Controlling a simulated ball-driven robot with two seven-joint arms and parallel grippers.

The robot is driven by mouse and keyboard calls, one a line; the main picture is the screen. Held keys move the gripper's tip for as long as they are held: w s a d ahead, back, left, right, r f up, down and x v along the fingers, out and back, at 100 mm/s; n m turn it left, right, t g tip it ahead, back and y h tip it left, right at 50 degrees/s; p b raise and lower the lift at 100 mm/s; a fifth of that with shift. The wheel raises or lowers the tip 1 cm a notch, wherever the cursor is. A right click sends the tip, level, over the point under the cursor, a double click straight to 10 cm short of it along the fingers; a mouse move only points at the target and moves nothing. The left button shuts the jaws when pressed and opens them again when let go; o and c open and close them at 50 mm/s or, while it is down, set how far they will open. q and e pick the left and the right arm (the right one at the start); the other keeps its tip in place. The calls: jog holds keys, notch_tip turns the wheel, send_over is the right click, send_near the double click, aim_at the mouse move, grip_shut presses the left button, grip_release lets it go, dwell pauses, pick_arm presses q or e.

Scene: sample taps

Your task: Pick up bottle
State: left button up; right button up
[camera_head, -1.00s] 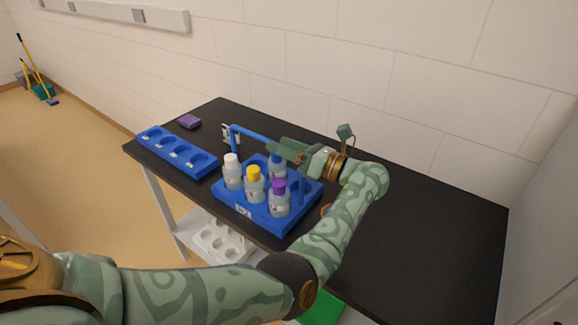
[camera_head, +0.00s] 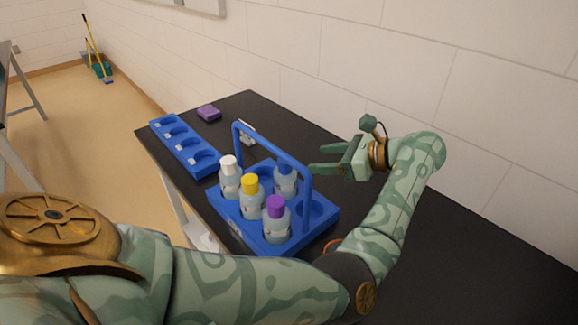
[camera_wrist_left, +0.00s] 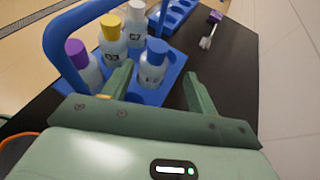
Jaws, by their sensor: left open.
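A blue carrier (camera_head: 315,218) with a tall handle stands on the black table and holds several capped bottles upright. They are a white-capped bottle (camera_head: 229,180), a yellow-capped bottle (camera_head: 251,200), a purple-capped bottle (camera_head: 276,222) and a blue-capped bottle (camera_head: 284,182). In the left wrist view the blue-capped bottle (camera_wrist_left: 153,68) is nearest my fingers, beside the left-hand finger. My left gripper (camera_head: 318,168) is open and empty, to the right of the handle and apart from it in the head view. Its two fingers also show in the wrist view (camera_wrist_left: 158,88). My right gripper is not in view.
A blue rack (camera_head: 184,148) with several round slots lies at the table's far left end. A purple block (camera_head: 208,112) and a white brush-like item (camera_head: 247,132) lie near the back edge. The table's right part is bare. A wall runs behind.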

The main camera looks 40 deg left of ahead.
aim_at(283, 162)
pick_arm(q)
jog(key=b+x, duration=0.1)
jog(key=x, duration=0.9)
jog(key=shift+s+a+f, duration=0.1)
jog(key=shift+s, duration=0.1)
jog(key=shift+s+a+f, duration=0.1)
jog(key=shift+a+f, duration=0.1)
jog(key=shift+a, duration=0.2)
jog(key=shift+r, duration=0.1)
grip_shut()
